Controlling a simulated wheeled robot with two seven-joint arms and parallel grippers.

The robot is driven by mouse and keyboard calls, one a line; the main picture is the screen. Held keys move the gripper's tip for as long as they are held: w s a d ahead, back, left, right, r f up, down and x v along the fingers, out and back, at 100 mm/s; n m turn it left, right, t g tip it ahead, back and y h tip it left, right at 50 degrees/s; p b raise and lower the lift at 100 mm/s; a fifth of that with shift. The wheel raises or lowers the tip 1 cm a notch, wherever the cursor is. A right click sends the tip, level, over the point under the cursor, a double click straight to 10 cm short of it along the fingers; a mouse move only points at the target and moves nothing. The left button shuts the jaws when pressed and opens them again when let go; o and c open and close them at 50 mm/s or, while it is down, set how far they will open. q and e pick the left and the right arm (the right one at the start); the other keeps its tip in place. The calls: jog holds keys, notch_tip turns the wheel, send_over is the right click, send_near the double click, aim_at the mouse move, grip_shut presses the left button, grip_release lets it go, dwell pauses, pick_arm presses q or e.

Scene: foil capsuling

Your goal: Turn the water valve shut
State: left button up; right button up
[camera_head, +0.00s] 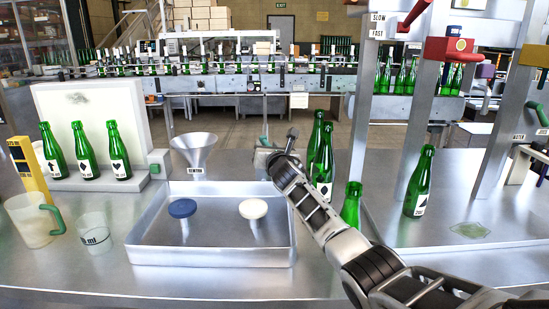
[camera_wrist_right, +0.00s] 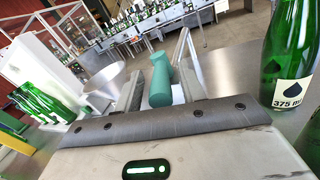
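My left gripper is not in view.
Green bottles (camera_head: 321,160) stand close right of my right arm; one (camera_wrist_right: 288,65) is near in the wrist view. The tray (camera_head: 210,256) holds a blue and a white disc. A metal funnel (camera_head: 194,146) stands behind it. A jug (camera_head: 32,222) is at left.

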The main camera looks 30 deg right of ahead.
jog(key=p+v, duration=0.1)
jog(key=v, duration=1.4)
jog(key=shift+s+a, duration=0.15)
jog(key=shift+s, duration=0.1)
